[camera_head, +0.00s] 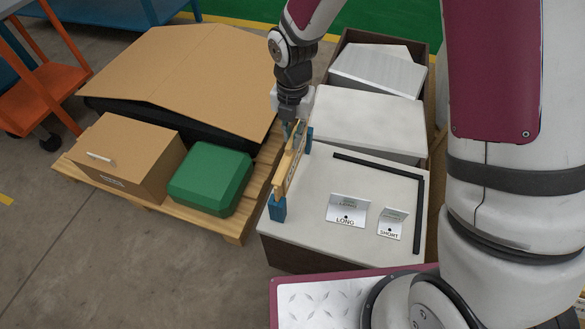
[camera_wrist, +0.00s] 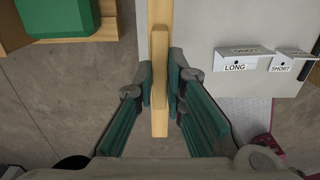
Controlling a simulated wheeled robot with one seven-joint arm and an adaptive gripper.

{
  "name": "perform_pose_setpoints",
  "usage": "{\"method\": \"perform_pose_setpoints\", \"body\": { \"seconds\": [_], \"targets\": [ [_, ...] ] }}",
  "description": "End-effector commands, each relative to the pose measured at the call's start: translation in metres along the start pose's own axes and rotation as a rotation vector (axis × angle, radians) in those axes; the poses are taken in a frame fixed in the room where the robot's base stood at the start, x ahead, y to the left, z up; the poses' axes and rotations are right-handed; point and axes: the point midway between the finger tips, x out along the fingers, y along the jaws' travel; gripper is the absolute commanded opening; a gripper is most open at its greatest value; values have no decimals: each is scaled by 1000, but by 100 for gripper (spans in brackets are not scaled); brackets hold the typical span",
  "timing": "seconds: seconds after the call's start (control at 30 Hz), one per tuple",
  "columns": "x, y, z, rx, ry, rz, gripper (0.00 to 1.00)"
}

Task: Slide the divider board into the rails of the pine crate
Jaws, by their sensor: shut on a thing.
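A pale wooden board (camera_head: 290,160) stands on edge at the left side of a white-topped surface. A blue post (camera_head: 278,209) is at its near end and another blue post (camera_head: 309,140) at its far end. My gripper (camera_head: 291,131) comes down from above onto the board's far part. In the wrist view the green-padded fingers of my gripper (camera_wrist: 160,88) are closed on either side of the board (camera_wrist: 160,62), seen edge-on. Whether the board's lower edge touches the surface is hidden. I cannot pick out a pine crate with rails.
Signs marked LONG (camera_head: 346,211) and SHORT (camera_head: 392,223) stand on the white top, beside a black angle strip (camera_head: 418,215). Left is a pallet (camera_head: 235,222) with a green case (camera_head: 211,180) and a cardboard box (camera_head: 125,155). White blocks (camera_head: 365,120) stand behind.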

Motion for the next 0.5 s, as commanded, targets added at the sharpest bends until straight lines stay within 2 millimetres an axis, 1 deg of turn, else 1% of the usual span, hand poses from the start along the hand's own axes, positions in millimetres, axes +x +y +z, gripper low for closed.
{"method": "perform_pose_setpoints", "body": {
  "seconds": [0.03,0.5],
  "targets": [
    [-4,0,0,0,-1,1,0],
    [-25,0,0,1,0,1,0]
  ]
}}
